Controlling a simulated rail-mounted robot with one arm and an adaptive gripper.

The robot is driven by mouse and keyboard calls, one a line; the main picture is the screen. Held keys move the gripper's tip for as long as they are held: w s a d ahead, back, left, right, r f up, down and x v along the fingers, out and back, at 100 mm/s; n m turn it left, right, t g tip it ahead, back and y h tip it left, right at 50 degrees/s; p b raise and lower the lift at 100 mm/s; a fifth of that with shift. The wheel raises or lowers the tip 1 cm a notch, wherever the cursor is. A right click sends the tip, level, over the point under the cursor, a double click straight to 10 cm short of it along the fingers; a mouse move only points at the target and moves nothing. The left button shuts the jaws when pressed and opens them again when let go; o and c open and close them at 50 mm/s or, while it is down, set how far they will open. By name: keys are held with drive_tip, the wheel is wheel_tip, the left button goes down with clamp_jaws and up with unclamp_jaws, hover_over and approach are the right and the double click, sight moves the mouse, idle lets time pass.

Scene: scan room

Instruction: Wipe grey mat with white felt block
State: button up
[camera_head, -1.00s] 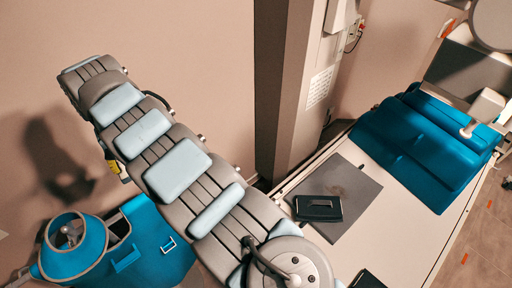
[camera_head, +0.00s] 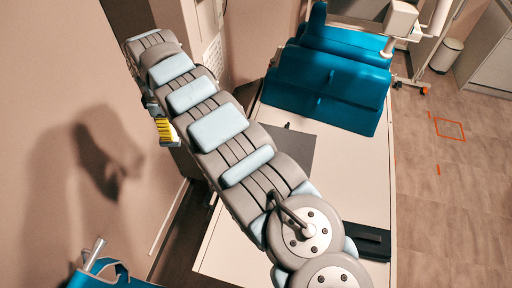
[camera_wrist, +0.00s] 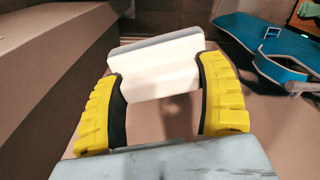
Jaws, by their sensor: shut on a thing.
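My gripper (camera_wrist: 160,78) has two yellow fingers with black pads. It is shut on the white felt block (camera_wrist: 158,62), which has a grey layer along its upper edge in the wrist view. In the head view, the yellow of my gripper (camera_head: 165,130) shows small at the left of my arm, and the block cannot be made out. The grey mat (camera_head: 299,149) lies flat on the white table, partly hidden behind my arm. My gripper is well apart from the mat, off to its left in the picture.
The white table (camera_head: 350,178) carries a folded blue cushion (camera_head: 330,85) at its far end. A black flat object (camera_head: 368,240) lies at the right, partly behind my arm. A blue item (camera_wrist: 275,45) shows at the right in the wrist view.

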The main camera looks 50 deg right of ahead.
drive_tip(key=s+d+f+n+b, duration=0.45)
drive_tip(key=s+d+f, duration=0.4)
drive_tip(key=d, duration=0.25)
drive_tip(key=s+d+f+n+b, duration=0.45)
drive_tip(key=s+d+f, duration=0.4)
drive_tip(key=d, duration=0.25)
drive_tip(key=s+d+f+n+b, duration=0.45)
drive_tip(key=s+d+f, duration=0.35)
drive_tip(key=d, duration=0.4)
drive_tip(key=shift+n, duration=0.25)
drive_tip(key=shift+s+a+f+b, duration=0.15)
drive_tip(key=shift+s+f+b, duration=0.05)
drive_tip(key=shift+f+b, duration=0.95)
drive_tip(key=shift+s+a+f+b, duration=0.15)
drive_tip(key=shift+f+b, duration=0.7)
drive_tip(key=shift+f, duration=0.5)
drive_tip(key=shift+f+b, duration=0.75)
drive_tip(key=shift+f, duration=0.25)
drive_tip(key=shift+w, duration=0.15)
drive_tip(key=shift+w+a+f+b, duration=0.15)
drive_tip(key=shift+w+a+b, duration=0.15)
drive_tip(key=shift+w+b, duration=0.6)
drive_tip(key=shift+w+a+b, duration=0.45)
drive_tip(key=shift+w+b, duration=0.35)
drive_tip(key=shift+b, duration=0.95)
drive_tip(key=shift+s+r+p, duration=0.15)
drive_tip(key=shift+r+p, duration=0.05)
drive_tip(key=shift+p, duration=0.25)
